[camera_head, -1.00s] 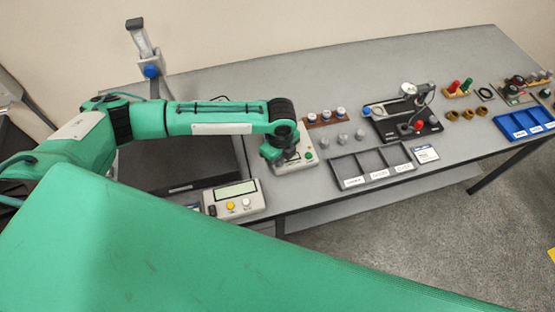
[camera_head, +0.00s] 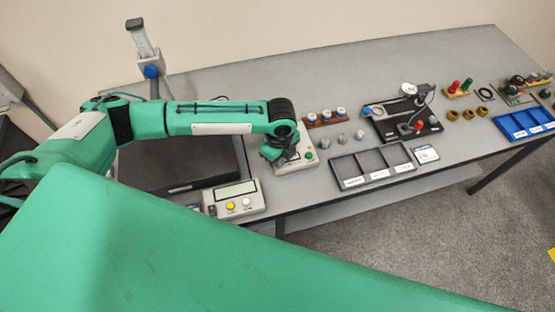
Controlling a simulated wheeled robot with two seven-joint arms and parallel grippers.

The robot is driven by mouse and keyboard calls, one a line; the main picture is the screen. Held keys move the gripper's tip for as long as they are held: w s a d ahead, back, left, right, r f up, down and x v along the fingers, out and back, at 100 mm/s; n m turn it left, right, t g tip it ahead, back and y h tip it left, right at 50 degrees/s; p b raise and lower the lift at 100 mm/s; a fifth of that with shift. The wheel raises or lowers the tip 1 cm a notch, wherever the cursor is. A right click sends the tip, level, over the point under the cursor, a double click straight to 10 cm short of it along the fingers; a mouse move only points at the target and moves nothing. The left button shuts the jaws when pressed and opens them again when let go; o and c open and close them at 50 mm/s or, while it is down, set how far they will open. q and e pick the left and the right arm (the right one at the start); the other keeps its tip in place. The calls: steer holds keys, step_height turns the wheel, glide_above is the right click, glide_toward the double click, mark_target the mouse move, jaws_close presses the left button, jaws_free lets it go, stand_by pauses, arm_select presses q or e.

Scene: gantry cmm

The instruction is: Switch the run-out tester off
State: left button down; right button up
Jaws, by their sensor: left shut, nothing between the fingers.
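My left gripper (camera_head: 272,154) is shut and empty over the left part of this box, pointing down. It hides that part of the box, and I cannot tell whether the fingertips touch it. A black fixture with a dial gauge (camera_head: 408,90) and a red knob stands further right. My right gripper is not in view.
A grey box with a display (camera_head: 235,190), a yellow and a white button is left of the control box. A dark three-compartment tray (camera_head: 373,163), grey knobs and a rack of white-capped parts (camera_head: 325,119) lie to the right. A blue tray (camera_head: 525,122) is far right.

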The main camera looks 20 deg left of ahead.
arm_select(q)
steer(key=shift+f+b, duration=0.35)
steer(key=shift+f, duration=0.5)
stand_by(0.8)
step_height(320, 180, up, 7)
steer(key=p, duration=0.7)
stand_by(0.4)
